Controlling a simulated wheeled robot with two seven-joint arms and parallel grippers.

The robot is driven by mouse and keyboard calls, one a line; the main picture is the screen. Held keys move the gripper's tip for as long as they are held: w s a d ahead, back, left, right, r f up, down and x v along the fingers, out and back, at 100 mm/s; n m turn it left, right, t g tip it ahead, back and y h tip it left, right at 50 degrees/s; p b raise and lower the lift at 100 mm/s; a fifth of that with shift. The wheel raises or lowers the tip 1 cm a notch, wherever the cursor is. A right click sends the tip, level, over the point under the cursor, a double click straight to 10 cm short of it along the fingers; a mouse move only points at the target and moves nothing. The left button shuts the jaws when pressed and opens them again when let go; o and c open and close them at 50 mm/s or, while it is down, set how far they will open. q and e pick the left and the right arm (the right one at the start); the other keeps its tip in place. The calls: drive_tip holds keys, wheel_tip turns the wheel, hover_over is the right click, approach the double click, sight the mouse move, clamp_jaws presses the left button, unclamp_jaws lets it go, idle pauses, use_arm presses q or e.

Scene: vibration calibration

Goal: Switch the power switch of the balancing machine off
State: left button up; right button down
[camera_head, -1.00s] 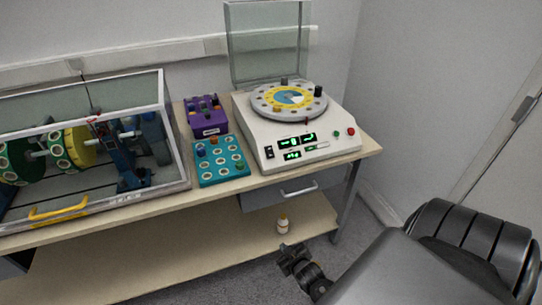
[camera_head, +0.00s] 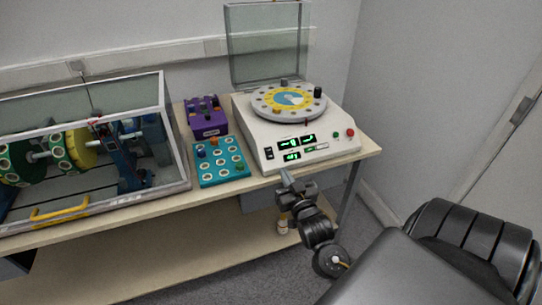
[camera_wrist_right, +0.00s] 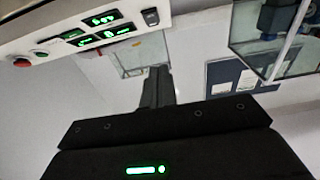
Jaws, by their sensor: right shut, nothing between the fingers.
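The balancing machine (camera_head: 262,140) is a white console with a round grey and yellow disc on top, standing at the right end of the table. Its black power switch (camera_head: 269,153) is on the front panel, left of the lit green displays. The switch also shows in the right wrist view (camera_wrist_right: 150,16), near the top. My right gripper (camera_head: 287,174) is shut and empty, just in front of the panel's lower edge, below and right of the switch and apart from it. In the right wrist view its dark fingers (camera_wrist_right: 157,88) point toward the machine. My left gripper is not in view.
A teal tray (camera_head: 222,179) with round holes and a purple block holder (camera_head: 207,124) stand left of the machine. A clear-walled case (camera_head: 165,95) is at the left.

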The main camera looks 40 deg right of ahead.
drive_tip(key=x, duration=0.3)
drive_tip(key=f+p+x, duration=0.1)
drive_tip(key=x, duration=0.3)
drive_tip(key=f+x, duration=0.1)
drive_tip(key=x, duration=0.3)
drive_tip(key=shift+w+d+p, duration=0.1)
drive_tip(key=shift+w+p, duration=0.05)
drive_tip(key=shift+p, duration=0.25)
drive_tip(key=shift+w+d+f, duration=0.15)
drive_tip(key=shift+w+f, duration=0.3)
drive_tip(key=shift+w+r+p, duration=0.1)
drive_tip(key=shift+r+p, duration=0.15)
drive_tip(key=shift+p, duration=0.4)
drive_tip(key=shift+f, duration=0.3)
drive_tip(key=s+a+r+p, duration=0.1)
drive_tip(key=s+a+r, duration=0.1)
drive_tip(key=s, duration=0.3)
drive_tip(key=s+a+r+p, duration=0.1)
drive_tip(key=s+a+r, duration=0.1)
drive_tip(key=s, duration=0.4)
drive_tip(key=shift+s+r, duration=0.3)
drive_tip(key=shift+r, duration=0.2)
